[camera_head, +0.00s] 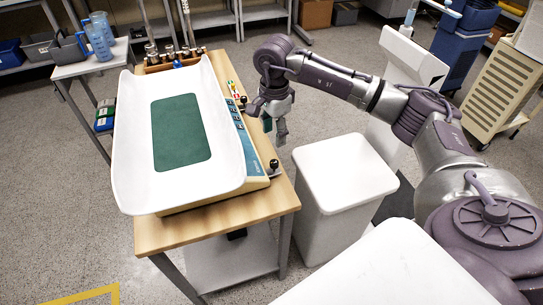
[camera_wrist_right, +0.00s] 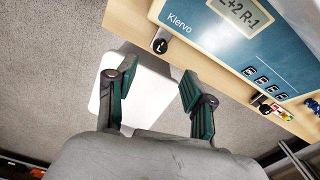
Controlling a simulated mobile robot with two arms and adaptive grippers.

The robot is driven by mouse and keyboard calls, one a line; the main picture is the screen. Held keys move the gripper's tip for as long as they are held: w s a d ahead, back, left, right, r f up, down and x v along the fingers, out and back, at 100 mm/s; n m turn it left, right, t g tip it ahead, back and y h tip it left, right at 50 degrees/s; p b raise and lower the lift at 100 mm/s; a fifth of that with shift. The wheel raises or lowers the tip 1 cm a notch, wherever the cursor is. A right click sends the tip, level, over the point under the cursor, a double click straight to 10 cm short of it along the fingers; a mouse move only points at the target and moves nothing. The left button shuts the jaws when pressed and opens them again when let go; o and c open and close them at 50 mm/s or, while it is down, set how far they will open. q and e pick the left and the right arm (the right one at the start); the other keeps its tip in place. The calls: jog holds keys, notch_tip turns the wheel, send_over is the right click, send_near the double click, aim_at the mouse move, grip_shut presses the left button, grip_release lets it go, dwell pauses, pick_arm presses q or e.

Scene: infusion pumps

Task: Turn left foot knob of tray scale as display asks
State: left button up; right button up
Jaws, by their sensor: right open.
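The tray scale has a white curved tray (camera_head: 135,130) with a green mat and a blue front panel (camera_head: 252,150). Its display (camera_wrist_right: 238,15) reads "L+2 R-1" in the right wrist view, partly cut off at the top. The left foot knob (camera_wrist_right: 159,46) is black and marked L; it also shows at the near front corner in the head view (camera_head: 274,164). Another dark knob (camera_wrist_right: 265,108) sits farther along the front edge. My right gripper (camera_wrist_right: 159,74) is open and empty, beside the scale's front, apart from the L knob. It also shows in the head view (camera_head: 274,130).
The scale stands on a wooden-topped table (camera_head: 225,218). A white lidded bin (camera_head: 345,170) stands close beside it, below my right gripper. A rack of metal weights (camera_head: 170,60) is at the table's back. A side table with blue jugs (camera_head: 97,38) is at the left.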

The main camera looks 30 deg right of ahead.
send_over(274, 163)
notch_tip(274, 163, down, 6)
notch_tip(274, 163, down, 5)
jog(key=shift+p, duration=0.45)
jog(key=shift+f, duration=0.1)
jog(key=shift+c, duration=0.7)
pick_arm(q)
jog(key=shift+s+r, duration=0.15)
jog(key=shift+r, duration=0.3)
pick_arm(e)
grip_shut()
